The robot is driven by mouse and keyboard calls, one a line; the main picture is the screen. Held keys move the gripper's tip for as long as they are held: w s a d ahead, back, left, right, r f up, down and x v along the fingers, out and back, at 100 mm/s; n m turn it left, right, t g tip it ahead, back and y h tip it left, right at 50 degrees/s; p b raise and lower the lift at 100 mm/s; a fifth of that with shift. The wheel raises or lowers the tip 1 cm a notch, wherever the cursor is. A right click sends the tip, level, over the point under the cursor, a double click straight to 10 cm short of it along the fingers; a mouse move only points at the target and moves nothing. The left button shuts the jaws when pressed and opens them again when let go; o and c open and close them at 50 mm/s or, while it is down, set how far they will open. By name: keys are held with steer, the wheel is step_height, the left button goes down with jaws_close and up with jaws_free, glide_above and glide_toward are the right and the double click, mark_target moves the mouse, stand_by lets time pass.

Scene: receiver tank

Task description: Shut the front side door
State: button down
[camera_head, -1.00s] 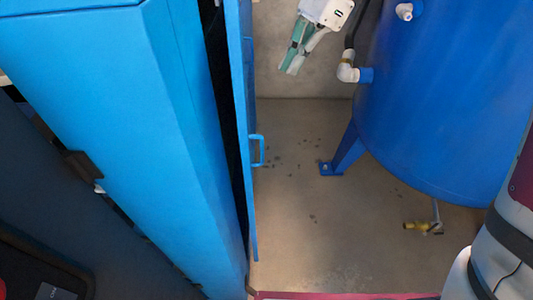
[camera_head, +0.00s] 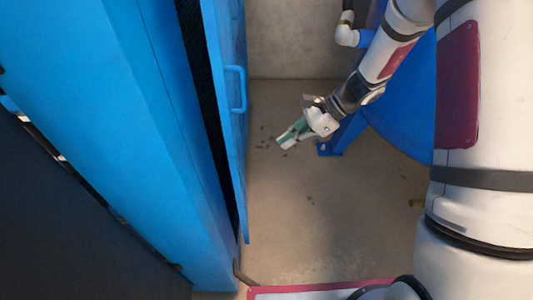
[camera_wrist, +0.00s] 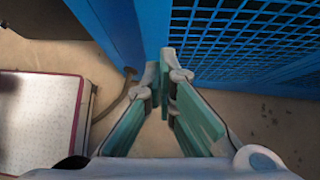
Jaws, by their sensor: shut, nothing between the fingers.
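The front side door (camera_head: 228,150) is a tall, thin blue panel on the right side of the blue cabinet (camera_head: 130,120). A dark gap runs between it and the cabinet, so it stands ajar. A blue bar handle (camera_head: 237,90) sits on its outer face. My gripper (camera_head: 281,142) is to the right of the door, apart from it in the head view, pointing left and down. In the wrist view its green-padded fingers (camera_wrist: 163,82) meet at the tips and hold nothing. Blue mesh (camera_wrist: 250,35) fills the upper right there; I cannot tell which part it belongs to.
The blue tank (camera_head: 405,110) stands at the right, partly hidden by my arm. Its leg foot (camera_head: 328,149) and a white pipe elbow (camera_head: 346,33) show near my arm. Bare concrete floor (camera_head: 300,220) lies between door and tank. A concrete wall (camera_head: 290,40) stands behind.

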steer(key=a+r+x, duration=0.2)
steer(key=x, duration=1)
steer(key=shift+b, duration=0.45)
steer(key=shift+s+a, duration=0.1)
